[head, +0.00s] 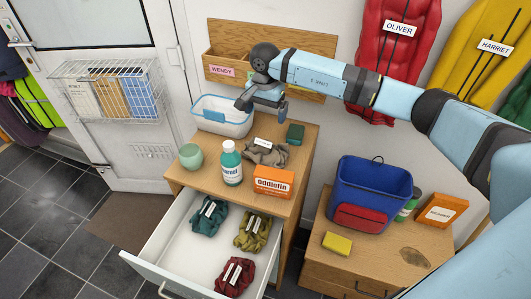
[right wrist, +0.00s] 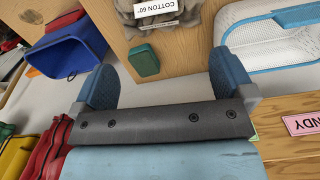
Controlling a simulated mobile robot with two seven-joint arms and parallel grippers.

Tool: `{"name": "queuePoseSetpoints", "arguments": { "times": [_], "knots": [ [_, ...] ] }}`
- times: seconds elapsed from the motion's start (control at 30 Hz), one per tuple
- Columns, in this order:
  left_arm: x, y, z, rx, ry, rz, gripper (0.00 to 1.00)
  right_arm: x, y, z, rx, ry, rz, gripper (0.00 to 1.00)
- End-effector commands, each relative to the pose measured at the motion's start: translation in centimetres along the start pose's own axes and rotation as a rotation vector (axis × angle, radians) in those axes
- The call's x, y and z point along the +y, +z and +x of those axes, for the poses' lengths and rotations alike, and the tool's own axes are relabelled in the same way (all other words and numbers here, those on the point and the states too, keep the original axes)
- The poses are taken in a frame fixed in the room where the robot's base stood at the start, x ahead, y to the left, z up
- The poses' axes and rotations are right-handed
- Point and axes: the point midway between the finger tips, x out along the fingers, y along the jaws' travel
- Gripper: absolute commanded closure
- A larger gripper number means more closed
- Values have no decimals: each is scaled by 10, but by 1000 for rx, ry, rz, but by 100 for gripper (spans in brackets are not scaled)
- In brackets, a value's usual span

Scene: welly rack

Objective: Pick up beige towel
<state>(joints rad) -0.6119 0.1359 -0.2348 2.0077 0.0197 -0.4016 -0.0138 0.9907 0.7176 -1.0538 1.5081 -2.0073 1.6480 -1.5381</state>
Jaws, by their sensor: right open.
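The beige towel (head: 268,154) is a crumpled grey-beige cloth with a white tag, lying on top of the wooden cabinet (head: 301,150). In the right wrist view the towel (right wrist: 185,14) is at the top edge, partly cut off, its tag reading "COTTON 60°". My right gripper (head: 263,104) is open and empty, above the back of the cabinet top, beyond the towel and apart from it. Its two blue fingers show wide apart in the right wrist view (right wrist: 165,82). My left gripper is not in view.
Near the towel stand a green block (head: 295,134), a white-blue basket (head: 222,122), a teal bottle (head: 231,164), an orange box (head: 273,181) and a green jar (head: 191,157). The open drawer (head: 180,250) below holds several tagged cloths. A blue bucket (head: 368,187) stands at right.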

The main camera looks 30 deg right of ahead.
Motion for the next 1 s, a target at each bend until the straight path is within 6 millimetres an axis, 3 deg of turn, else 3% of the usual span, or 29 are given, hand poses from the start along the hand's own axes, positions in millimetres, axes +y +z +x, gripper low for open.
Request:
{"name": "queuePoseSetpoints", "arguments": {
  "times": [0.1, 0.23, 0.57, 0.8, 1.0],
  "knots": [
    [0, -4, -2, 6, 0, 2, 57, 0, 2, 25, -4, 2, 0, 0],
    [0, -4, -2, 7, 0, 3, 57, 0, 2, 44, -4, 0, 1, 0],
    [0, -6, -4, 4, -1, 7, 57, 1, 6, 66, -6, -1, 0, 0],
    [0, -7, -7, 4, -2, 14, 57, 2, 9, 101, -5, -2, 2, 0],
    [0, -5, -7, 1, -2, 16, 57, 2, 9, 105, -4, -3, 1, 0]
  ]
}}
